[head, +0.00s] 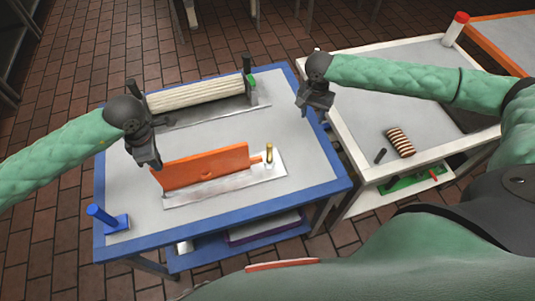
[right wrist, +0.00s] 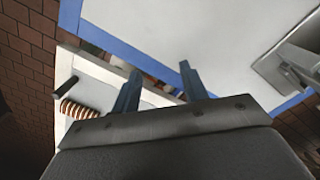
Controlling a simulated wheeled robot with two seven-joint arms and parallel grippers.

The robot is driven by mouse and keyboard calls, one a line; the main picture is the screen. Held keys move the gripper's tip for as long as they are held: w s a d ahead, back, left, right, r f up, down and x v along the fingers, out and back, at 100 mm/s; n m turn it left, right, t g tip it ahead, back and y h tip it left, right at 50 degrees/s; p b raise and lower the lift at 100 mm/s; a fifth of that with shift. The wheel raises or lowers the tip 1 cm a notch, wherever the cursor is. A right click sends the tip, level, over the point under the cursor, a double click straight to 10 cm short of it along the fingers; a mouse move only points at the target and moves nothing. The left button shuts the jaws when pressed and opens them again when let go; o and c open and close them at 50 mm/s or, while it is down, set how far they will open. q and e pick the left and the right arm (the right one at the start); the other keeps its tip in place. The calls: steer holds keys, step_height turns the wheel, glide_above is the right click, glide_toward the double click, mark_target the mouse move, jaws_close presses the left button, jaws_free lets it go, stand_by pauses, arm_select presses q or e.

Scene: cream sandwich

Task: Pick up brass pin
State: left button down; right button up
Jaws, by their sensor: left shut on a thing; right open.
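The brass pin (head: 269,153) stands upright at the right end of a metal base plate (head: 230,190) on the blue-edged table. An orange board (head: 205,166) stands on edge on that plate, its narrow right end close to the pin. My left gripper (head: 157,165) is shut on the left end of the orange board. My right gripper (head: 317,117) is open and empty above the table's right edge, up and to the right of the pin. Its two fingers also show apart in the right wrist view (right wrist: 158,76). I cannot make out the pin in the right wrist view.
A cream ribbed roller (head: 195,93) sits on a metal stand at the back of the blue-edged table (head: 225,217). A blue post (head: 105,216) stands front left. On the white side table (head: 350,115) are a brown striped cylinder (head: 400,142), a dark peg (head: 380,156) and a red-capped white cylinder (head: 456,29).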

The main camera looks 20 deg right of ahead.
glide_toward(270, 144)
steer(key=shift+s+d+f+t, duration=0.1)
steer(key=shift+d+f+t, duration=0.2)
steer(key=shift+d, duration=0.1)
steer(key=shift+s+a+f, duration=0.1)
steer(key=shift+a+f, duration=0.1)
steer(key=shift+f, duration=2.7)
steer(key=shift+s+a+f, duration=0.1)
steer(key=shift+a+f, duration=0.05)
steer(key=shift+f, duration=2.75)
jaws_close()
